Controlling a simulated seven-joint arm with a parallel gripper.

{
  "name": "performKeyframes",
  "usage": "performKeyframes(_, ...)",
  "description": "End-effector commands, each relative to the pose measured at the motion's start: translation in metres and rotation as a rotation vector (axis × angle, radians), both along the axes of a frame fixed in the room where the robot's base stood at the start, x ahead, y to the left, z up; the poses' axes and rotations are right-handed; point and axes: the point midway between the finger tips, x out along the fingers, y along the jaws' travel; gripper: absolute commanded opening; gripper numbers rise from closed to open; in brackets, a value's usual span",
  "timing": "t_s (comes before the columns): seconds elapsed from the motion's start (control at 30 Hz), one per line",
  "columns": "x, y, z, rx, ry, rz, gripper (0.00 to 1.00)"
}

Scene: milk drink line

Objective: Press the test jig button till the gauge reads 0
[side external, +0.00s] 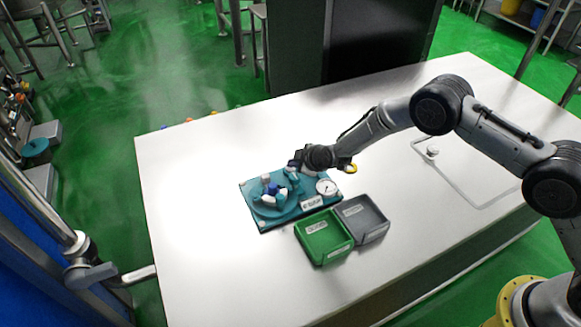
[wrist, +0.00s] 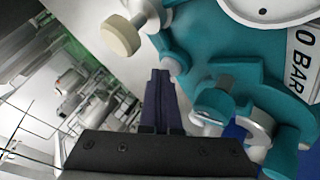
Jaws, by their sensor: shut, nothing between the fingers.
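The teal test jig (side external: 290,212) lies on the white table. Its round white gauge (side external: 326,187) is at its right end; the needle is too small to read there. In the wrist view the gauge (wrist: 284,8) is cut off at the top edge, above a label (wrist: 304,62) ending in "0 BAR". A cream knob (wrist: 121,35) on a metal stem is just up and left. I cannot tell which is the button, or whether the fingertips touch anything.
A green tray (side external: 318,254) and a grey tray (side external: 380,236) stand in front of the jig. The table (side external: 190,190) is clear to the left of the jig.

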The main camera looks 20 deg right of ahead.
Motion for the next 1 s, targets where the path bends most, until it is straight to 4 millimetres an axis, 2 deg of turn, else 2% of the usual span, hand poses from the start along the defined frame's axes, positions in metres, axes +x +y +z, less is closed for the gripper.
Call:
performKeyframes(0.3, -0.001, -0.001, 0.014, 0.000, 0.003, -0.001, 0.00)
performKeyframes(0.67, -0.001, 0.000, 0.017, 0.000, 0.001, 0.000, 0.00)
performKeyframes(1.0, 0.000, 0.000, 0.046, 0.001, 0.000, -0.001, 0.00)
